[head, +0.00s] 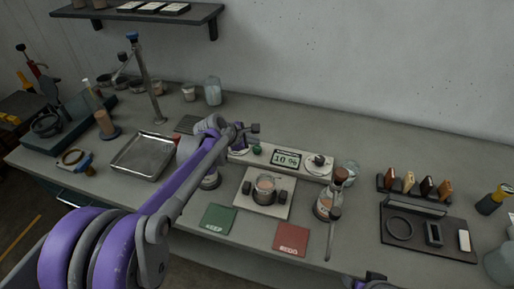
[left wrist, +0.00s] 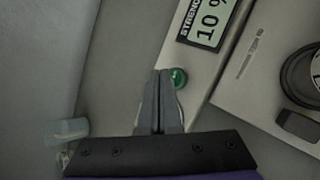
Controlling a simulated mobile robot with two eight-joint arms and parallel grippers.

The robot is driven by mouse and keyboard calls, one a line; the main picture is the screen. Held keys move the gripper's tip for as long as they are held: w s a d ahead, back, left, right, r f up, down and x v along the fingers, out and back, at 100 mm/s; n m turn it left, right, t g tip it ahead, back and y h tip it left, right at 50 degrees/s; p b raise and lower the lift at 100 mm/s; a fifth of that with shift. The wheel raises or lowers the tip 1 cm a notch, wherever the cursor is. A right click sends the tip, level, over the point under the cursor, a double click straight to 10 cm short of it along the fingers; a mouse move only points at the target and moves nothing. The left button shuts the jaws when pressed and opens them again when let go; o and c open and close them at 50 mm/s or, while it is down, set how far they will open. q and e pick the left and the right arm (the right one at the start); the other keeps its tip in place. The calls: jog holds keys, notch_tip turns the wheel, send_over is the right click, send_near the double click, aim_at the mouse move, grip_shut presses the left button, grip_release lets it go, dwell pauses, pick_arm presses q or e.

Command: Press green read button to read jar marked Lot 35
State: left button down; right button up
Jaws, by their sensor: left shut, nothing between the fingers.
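The green button (head: 257,150) is on the pale reader panel (head: 316,175), left of a display (head: 286,159) reading 10 %. In the left wrist view the green button (left wrist: 178,78) is just right of the fingertips of my left gripper (left wrist: 160,73). This gripper (head: 252,133) is shut and empty, at the button's back left; I cannot tell whether it touches. An open jar (head: 265,182) with reddish contents stands on the square plate before the display. A corked jar (head: 327,206) stands to its right. No lot number is legible. Part of my right gripper (head: 370,281) shows at the bottom edge; its jaws are unclear.
A green KEEP mat (head: 216,219) and a red mat (head: 291,239) lie in front. A metal tray (head: 143,156) is at left, a dark tray (head: 428,232) at right. My left arm partly hides another jar (head: 210,180).

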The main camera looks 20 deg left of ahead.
aim_at(254, 149)
pick_arm(q)
jog(key=shift+f, duration=0.15)
pick_arm(e)
jog(key=shift+f, duration=0.1)
pick_arm(q)
jog(key=shift+f+b, duration=0.3)
pick_arm(e)
jog(key=shift+s+f, duration=0.15)
jog(key=shift+f, duration=0.1)
pick_arm(q)
jog(key=shift+f+b, duration=0.45)
jog(key=shift+f, duration=0.2)
pick_arm(e)
jog(key=shift+s+f, duration=0.1)
jog(key=shift+f, duration=0.45)
jog(key=shift+r, duration=0.1)
pick_arm(q)
jog(key=shift+r+p, duration=0.6)
jog(key=shift+r, duration=0.45)
pick_arm(e)
jog(key=shift+w+r, duration=0.25)
jog(key=shift+r, duration=0.4)
